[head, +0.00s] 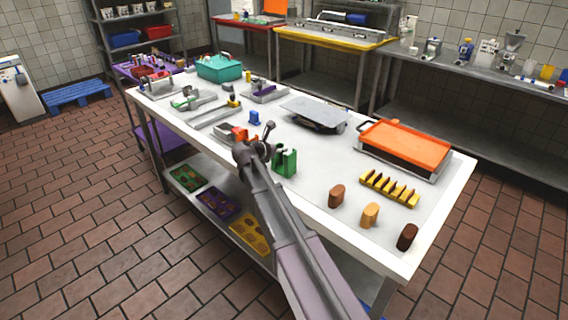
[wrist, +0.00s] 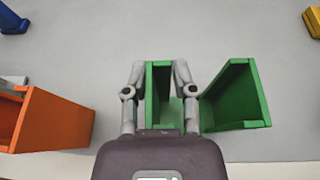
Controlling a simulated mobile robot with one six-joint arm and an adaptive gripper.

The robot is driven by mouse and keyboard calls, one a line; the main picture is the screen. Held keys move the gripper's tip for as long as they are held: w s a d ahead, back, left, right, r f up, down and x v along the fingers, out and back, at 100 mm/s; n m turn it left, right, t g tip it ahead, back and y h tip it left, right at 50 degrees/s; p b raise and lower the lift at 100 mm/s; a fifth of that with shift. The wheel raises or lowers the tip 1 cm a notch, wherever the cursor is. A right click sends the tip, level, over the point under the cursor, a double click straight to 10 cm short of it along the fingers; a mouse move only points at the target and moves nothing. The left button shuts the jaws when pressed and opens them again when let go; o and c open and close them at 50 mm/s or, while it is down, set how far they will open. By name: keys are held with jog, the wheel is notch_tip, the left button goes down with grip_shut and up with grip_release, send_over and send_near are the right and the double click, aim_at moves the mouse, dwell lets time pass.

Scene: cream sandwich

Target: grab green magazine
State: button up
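The green magazine (head: 286,161) stands upright near the front edge of the white-rimmed table in the head view. In the wrist view it shows as a narrow left part (wrist: 159,95) and a wider right part (wrist: 236,98), with grey surface between them. My gripper (wrist: 160,72) has one finger on each side of the left part; the right finger is in the gap between the parts. The fingers lean inward, close to the left part's sides. I cannot tell whether they press on it. In the head view my arm hides part of the area beside the magazine.
An orange magazine (wrist: 55,118) stands left of my gripper. A yellow rack (head: 390,189), an orange-topped tray (head: 405,147) and brown and tan blocks (head: 370,215) are to the right. The surface just behind the magazine is clear.

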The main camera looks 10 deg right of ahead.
grip_shut()
jog(key=shift+r, duration=0.15)
notch_tip(320, 180, up, 2)
jog(key=shift+p, duration=1.2)
jog(key=s+a+r+p, duration=0.2)
jog(key=s, duration=1.4)
jog(key=shift+a+r+p, duration=0.15)
jog(key=shift+r+p, duration=0.15)
jog(key=shift+r, duration=0.05)
